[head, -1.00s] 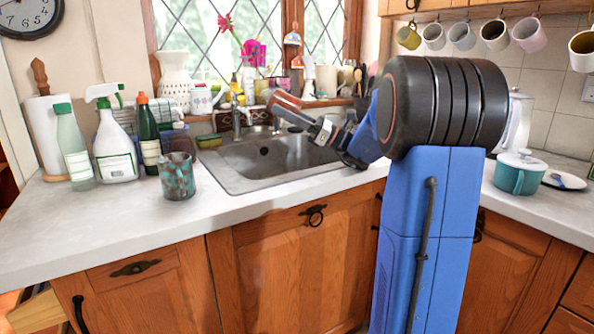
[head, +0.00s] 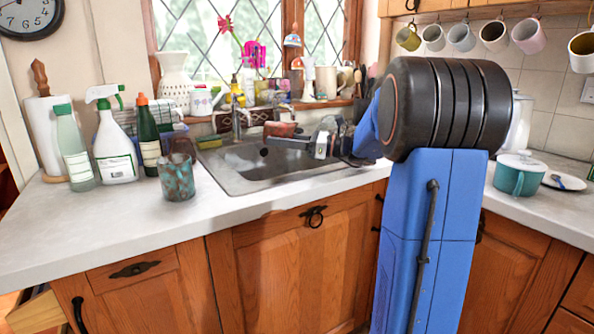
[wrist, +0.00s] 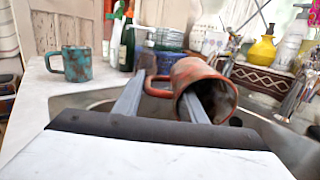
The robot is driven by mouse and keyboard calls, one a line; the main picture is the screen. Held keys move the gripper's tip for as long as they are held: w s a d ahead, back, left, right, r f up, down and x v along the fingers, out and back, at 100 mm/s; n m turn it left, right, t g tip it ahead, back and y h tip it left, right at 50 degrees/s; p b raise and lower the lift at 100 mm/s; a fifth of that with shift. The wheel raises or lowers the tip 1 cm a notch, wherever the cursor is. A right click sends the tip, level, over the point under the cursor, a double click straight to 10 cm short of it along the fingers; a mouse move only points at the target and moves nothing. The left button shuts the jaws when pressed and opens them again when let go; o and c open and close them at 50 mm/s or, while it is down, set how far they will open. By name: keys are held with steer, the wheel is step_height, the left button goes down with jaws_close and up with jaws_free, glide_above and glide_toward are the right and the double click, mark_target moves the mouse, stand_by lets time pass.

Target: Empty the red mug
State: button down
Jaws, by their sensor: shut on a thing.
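The red mug (head: 282,129) is held over the sink (head: 240,183), near the tap (head: 236,118) in the head view. In the wrist view the red mug (wrist: 190,78) lies tipped in the picture, its mouth towards the camera and lower right, its handle at the left. My gripper (wrist: 165,88) is shut on it; one finger reaches into the mouth, the other is on the handle side. The inside looks dark and brownish; I cannot tell what is in it. My gripper (head: 303,143) also shows in the head view, partly blurred against the clutter behind.
A teal and brown mug (head: 177,178) stands on the counter left of the sink. Behind it are a spray bottle (head: 115,150) and a green bottle (head: 148,140). Several mugs hang at the upper right. A teal lidded pot (head: 518,176) stands right. The front left counter is clear.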

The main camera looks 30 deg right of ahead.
steer(key=w+a+f+g+h+b, duration=0.3)
steer(key=w+a+f+g+h, duration=0.2)
steer(key=f+g+h, duration=0.5)
steer(key=shift+w+a+g+h, duration=0.15)
steer(key=shift+a+g+h, duration=0.7)
steer(key=shift+h, duration=1.35)
steer(key=shift+f, duration=0.1)
stand_by(0.4)
